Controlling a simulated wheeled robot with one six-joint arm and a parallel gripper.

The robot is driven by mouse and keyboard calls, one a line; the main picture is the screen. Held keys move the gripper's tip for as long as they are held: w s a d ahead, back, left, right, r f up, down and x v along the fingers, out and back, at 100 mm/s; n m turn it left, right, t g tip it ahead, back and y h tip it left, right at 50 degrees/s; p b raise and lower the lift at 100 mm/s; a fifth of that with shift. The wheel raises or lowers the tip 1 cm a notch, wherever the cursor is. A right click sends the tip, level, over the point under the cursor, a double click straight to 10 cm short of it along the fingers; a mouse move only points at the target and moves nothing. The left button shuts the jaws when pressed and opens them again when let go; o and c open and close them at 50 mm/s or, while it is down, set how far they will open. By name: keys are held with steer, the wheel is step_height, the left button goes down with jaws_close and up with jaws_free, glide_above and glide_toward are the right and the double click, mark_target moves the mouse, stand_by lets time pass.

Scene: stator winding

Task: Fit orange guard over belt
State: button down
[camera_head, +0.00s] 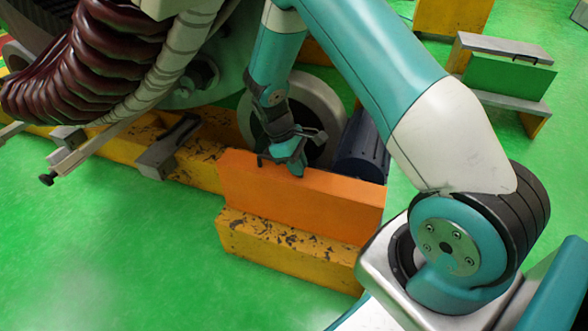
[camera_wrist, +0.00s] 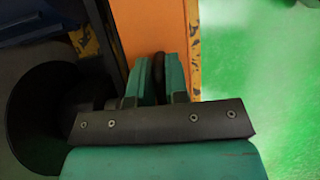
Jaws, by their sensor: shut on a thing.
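The orange guard (camera_head: 300,198) stands roughly upright behind a worn yellow base block in the head view; its orange face also shows in the wrist view (camera_wrist: 150,28). My gripper (camera_head: 290,163) is at its top edge, left of the middle. In the wrist view, the teal fingers of my gripper (camera_wrist: 158,80) are closed around a dark loop-like handle on the guard. A grey wheel (camera_head: 327,103) is just behind the guard, its lower part hidden. I cannot make out the belt; the guard and arm cover that area. I cannot tell whether the guard rests on the base.
A dark blue motor-like cylinder (camera_head: 362,150) is right of the wheel. The yellow base block (camera_head: 285,248) is in front of the guard. A ribbed dark red hose (camera_head: 95,60) hangs at upper left. Green floor (camera_head: 120,245) is free at front left.

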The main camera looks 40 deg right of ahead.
steer(key=w+d+p, duration=0.1)
steer(key=w+d, duration=0.3)
steer(key=d, duration=0.2)
steer(key=shift+w+d, duration=0.15)
steer(key=shift+d, duration=0.1)
stand_by(0.3)
steer(key=shift+f, duration=1.35)
stand_by(0.9)
steer(key=c, duration=1)
jaws_free()
steer(key=shift+f, duration=0.1)
steer(key=shift+c, duration=0.2)
steer(key=p+v, duration=0.5)
steer(key=v, duration=1.2)
steer(key=shift+r, duration=0.3)
steer(key=shift+d, duration=0.1)
